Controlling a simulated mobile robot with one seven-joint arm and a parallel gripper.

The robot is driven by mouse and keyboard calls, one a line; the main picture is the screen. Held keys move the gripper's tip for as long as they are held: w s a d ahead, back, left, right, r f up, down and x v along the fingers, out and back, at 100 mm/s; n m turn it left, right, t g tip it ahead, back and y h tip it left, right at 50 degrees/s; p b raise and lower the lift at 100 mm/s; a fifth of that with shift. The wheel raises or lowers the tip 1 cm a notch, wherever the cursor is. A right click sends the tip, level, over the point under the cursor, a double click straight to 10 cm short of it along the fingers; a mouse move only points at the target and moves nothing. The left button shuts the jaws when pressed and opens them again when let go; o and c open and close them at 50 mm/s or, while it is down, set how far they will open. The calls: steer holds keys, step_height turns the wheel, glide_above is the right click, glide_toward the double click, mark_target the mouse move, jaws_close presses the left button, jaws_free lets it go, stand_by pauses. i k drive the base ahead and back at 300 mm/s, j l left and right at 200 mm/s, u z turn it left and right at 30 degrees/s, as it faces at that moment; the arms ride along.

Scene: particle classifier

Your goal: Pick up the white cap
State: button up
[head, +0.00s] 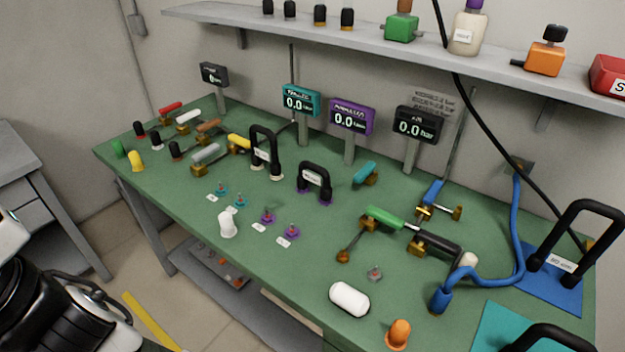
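A white cap (227,224) stands upright on the green table top, left of centre near the front edge. A larger white rounded cylinder (349,299) lies on its side nearer the front edge, to the right; I cannot tell whether it is also a cap. Part of my own arm shows at the lower left, below and left of the table's front edge, apart from the upright white cap. My gripper's fingers do not show.
Small purple and teal fittings (267,216) stand just right of and behind the white cap. An orange cap (398,334) stands front right. A blue hose (500,277) curves at right.

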mark_target(225, 217)
steer(key=i+j, duration=0.15)
steer(key=j, duration=0.2)
steer(key=i+j, duration=0.2)
steer(key=j, duration=0.15)
steer(key=i+j, duration=0.15)
steer(key=j, duration=0.2)
